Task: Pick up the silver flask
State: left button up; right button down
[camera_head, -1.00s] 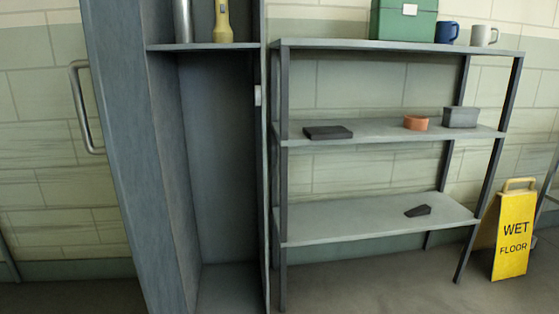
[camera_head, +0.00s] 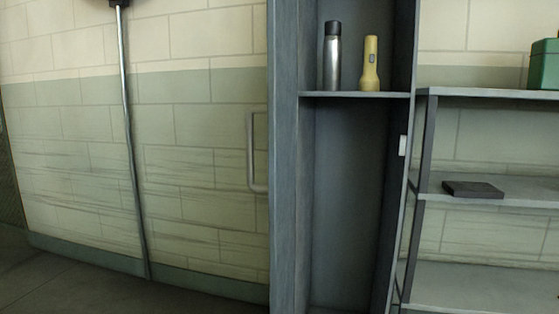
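The silver flask (camera_head: 332,62) stands upright on the shelf (camera_head: 355,95) inside a tall grey-blue locker. It has a dark cap and a shiny metal body. A yellow flashlight (camera_head: 370,64) stands upright just to its right, with a small gap between them. Neither of my grippers is in view.
The locker's left side (camera_head: 284,160) carries a metal handle (camera_head: 252,152). An open rack (camera_head: 480,203) stands close on the right, with a dark flat box (camera_head: 472,189) and a green case (camera_head: 545,64). A long pole (camera_head: 130,150) leans on the left wall. Floor at left is clear.

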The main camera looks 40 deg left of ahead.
aim_at(332, 61)
jog(key=k+j, duration=0.1)
jog(key=j, duration=0.5)
jog(key=k+j+u, duration=0.1)
jog(key=j, duration=0.5)
jog(key=k+j+u, duration=0.1)
jog(key=j, duration=0.5)
jog(key=i+l+u, duration=0.15)
jog(key=l, duration=0.3)
jog(key=i+l+u, duration=0.15)
jog(key=l, duration=0.35)
jog(key=i+l+u, duration=0.2)
jog(key=l, duration=0.25)
jog(key=i+l, duration=0.1)
jog(key=l, duration=0.65)
jog(key=i+l, duration=0.1)
jog(key=l, duration=0.7)
jog(key=i+l+u, duration=0.1)
jog(key=l, duration=0.65)
